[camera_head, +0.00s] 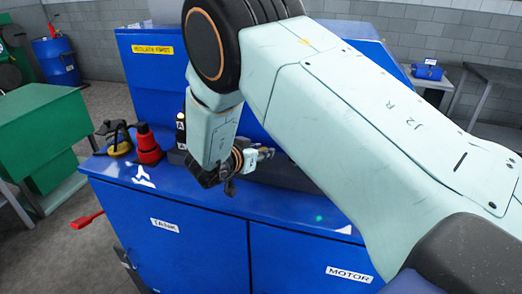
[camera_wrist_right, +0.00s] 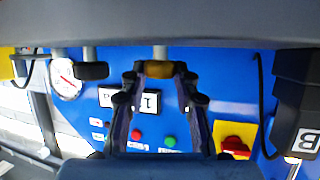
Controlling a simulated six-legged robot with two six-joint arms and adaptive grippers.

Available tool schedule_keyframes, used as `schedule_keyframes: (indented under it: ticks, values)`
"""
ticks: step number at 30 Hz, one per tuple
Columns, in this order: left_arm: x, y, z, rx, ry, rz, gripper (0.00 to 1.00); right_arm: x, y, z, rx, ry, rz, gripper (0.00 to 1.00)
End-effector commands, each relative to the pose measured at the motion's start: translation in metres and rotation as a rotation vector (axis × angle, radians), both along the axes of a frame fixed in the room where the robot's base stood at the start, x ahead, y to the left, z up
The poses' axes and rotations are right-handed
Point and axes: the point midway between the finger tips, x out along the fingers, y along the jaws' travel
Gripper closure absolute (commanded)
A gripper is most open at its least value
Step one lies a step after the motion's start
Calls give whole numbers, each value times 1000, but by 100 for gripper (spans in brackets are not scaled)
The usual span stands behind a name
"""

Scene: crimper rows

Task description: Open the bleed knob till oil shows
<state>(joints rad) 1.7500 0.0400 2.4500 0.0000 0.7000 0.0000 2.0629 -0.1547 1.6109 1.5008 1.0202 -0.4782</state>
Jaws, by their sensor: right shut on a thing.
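In the right wrist view a brass-coloured knob (camera_wrist_right: 159,69), which looks like the bleed knob, sits at the end of a pale stem in front of a blue panel. My right gripper (camera_wrist_right: 158,76) is shut on it, with a dark fingertip at each side. In the head view my right gripper (camera_head: 230,172) is low over the top of the blue machine (camera_head: 200,255), and my arm hides the knob. I cannot make out any oil. My left gripper is not in view.
The wrist view shows a black knob (camera_wrist_right: 91,70), a gauge (camera_wrist_right: 67,78), a red button (camera_wrist_right: 136,135), a green button (camera_wrist_right: 170,141) and a red emergency stop (camera_wrist_right: 235,144). A red bottle-like object (camera_head: 147,146) stands on the machine top. A green cabinet (camera_head: 45,125) is left.

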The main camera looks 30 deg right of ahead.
Motion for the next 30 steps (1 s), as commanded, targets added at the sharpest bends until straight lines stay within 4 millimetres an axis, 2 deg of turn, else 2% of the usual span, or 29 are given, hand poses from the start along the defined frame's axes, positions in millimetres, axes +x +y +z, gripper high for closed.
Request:
schedule_keyframes:
  ticks: [4,5,12,23,26,30]
  values:
    - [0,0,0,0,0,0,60,-1,0,-2,1,4,0,100]
    - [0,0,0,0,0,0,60,-1,0,-2,1,4,0,67]
    - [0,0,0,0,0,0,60,-1,0,-1,1,1,0,47]
    - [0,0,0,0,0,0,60,0,0,4,0,-2,1,46]
    - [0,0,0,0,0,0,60,0,0,17,0,-4,0,46]
    - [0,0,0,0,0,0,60,0,0,43,0,-5,0,46]
